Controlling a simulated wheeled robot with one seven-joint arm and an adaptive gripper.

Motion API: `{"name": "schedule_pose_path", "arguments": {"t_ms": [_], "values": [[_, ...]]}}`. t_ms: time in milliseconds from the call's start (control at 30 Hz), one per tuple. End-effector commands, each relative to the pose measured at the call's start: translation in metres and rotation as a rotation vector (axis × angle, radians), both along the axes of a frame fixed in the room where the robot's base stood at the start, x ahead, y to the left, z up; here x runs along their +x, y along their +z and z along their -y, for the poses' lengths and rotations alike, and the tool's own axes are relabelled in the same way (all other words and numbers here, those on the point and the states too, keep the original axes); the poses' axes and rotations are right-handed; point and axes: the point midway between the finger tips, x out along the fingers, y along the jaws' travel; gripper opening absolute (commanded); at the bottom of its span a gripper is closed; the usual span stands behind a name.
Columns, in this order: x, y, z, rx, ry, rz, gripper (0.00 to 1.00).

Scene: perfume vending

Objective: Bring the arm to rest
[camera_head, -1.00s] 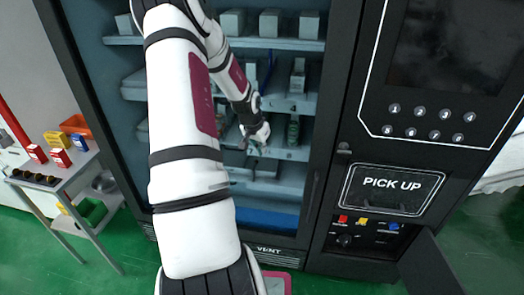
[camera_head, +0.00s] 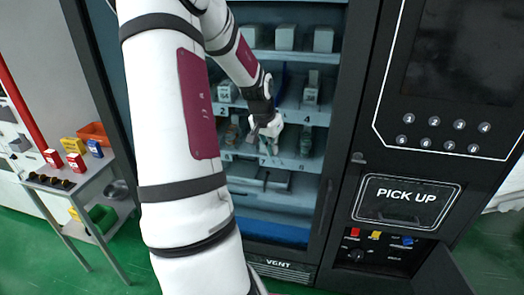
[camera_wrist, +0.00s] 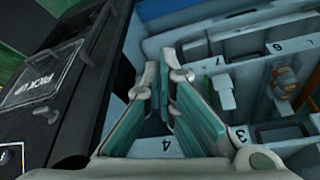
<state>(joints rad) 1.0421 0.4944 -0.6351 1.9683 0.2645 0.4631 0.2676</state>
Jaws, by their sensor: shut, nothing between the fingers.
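My white and black arm (camera_head: 170,100) reaches across the picture to the vending machine (camera_head: 345,130). My gripper (camera_head: 268,148) is in front of the lower shelves, near slots 6 and 7, and looks small there. In the wrist view my gripper's teal-padded fingers (camera_wrist: 166,72) are shut with nothing between them. Behind them are numbered shelf lanes and a dark opening.
The machine's black front has a PICK UP flap (camera_head: 407,200) and number buttons (camera_head: 447,134). An open dark door (camera_head: 447,272) juts out at lower right. A small table (camera_head: 85,177) with boxes stands at left. Bottles (camera_head: 306,143) stand on the shelves close to the gripper.

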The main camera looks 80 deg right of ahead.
Motion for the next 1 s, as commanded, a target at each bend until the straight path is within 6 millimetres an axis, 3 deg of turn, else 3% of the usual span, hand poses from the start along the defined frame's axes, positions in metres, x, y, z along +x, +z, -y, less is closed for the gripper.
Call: {"name": "schedule_pose_path", "arguments": {"t_ms": [267, 367, 467, 567, 667, 800, 867, 1000], "values": [[0.000, 0.003, -0.001, 0.000, 0.001, 0.000, 0.00], [0.011, 0.006, -0.003, 0.001, 0.023, 0.009, 0.00], [0.044, 0.017, -0.012, 0.003, 0.092, 0.037, 0.00], [0.098, 0.034, -0.033, 0.009, 0.216, 0.080, 0.00], [0.156, 0.056, -0.066, 0.019, 0.370, 0.124, 0.00], [0.226, 0.087, -0.126, 0.029, 0.601, 0.172, 0.00], [0.251, 0.100, -0.157, 0.032, 0.707, 0.189, 0.00], [0.296, 0.130, -0.238, 0.035, 0.970, 0.214, 0.00]]}}
